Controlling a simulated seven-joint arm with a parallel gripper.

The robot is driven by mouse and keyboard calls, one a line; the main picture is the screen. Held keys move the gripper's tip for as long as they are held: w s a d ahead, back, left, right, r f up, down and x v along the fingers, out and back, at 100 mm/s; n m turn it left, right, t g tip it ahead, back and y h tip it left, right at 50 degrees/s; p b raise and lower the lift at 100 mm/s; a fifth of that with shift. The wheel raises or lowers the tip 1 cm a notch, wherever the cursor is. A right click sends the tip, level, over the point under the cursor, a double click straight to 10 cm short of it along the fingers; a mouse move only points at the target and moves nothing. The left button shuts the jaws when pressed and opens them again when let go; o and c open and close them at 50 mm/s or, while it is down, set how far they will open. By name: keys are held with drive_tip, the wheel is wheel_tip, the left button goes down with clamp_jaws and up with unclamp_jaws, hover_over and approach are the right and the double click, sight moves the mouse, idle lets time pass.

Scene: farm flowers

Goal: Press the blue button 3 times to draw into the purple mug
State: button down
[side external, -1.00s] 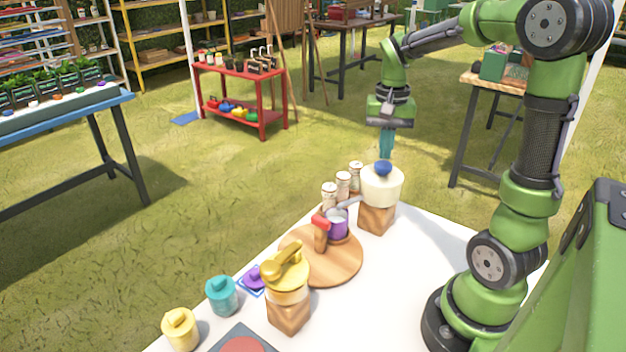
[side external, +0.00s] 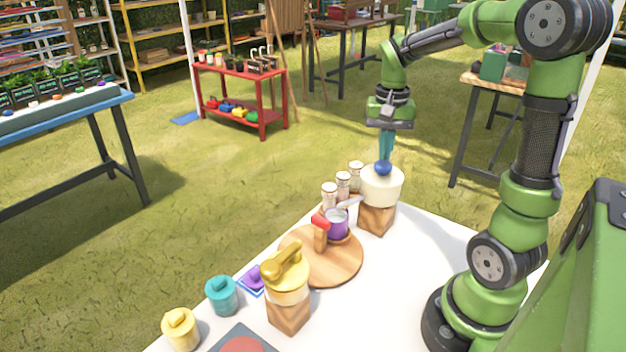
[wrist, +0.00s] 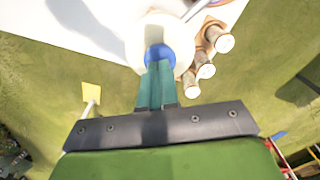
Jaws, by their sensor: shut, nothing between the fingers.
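The blue button (side external: 383,167) is a round knob on top of a cream dispenser (side external: 381,187) on a wooden block, at the table's far end. It also shows in the wrist view (wrist: 159,53). My gripper (side external: 386,157) points down right above the button, its teal fingers together and empty. In the wrist view the fingertips (wrist: 157,64) overlap the button; I cannot tell whether they touch it. The purple mug (side external: 338,224) stands upright on the round wooden board (side external: 345,265), by the end of the dispenser's spout (side external: 349,203). What is inside the mug is unclear.
Several lidded jars (side external: 343,185) stand left of the dispenser. A yellow-topped dispenser (side external: 287,280), a red-topped wooden piece (side external: 320,232), a teal pot (side external: 221,295) and a yellow pot (side external: 180,329) stand nearer. The table's right part is bare.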

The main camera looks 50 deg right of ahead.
drive_tip(key=shift+f, duration=1.2)
drive_tip(key=shift+r, duration=1.35)
idle(1.5)
wheel_tip(320, 180, up, 6)
idle(0.6)
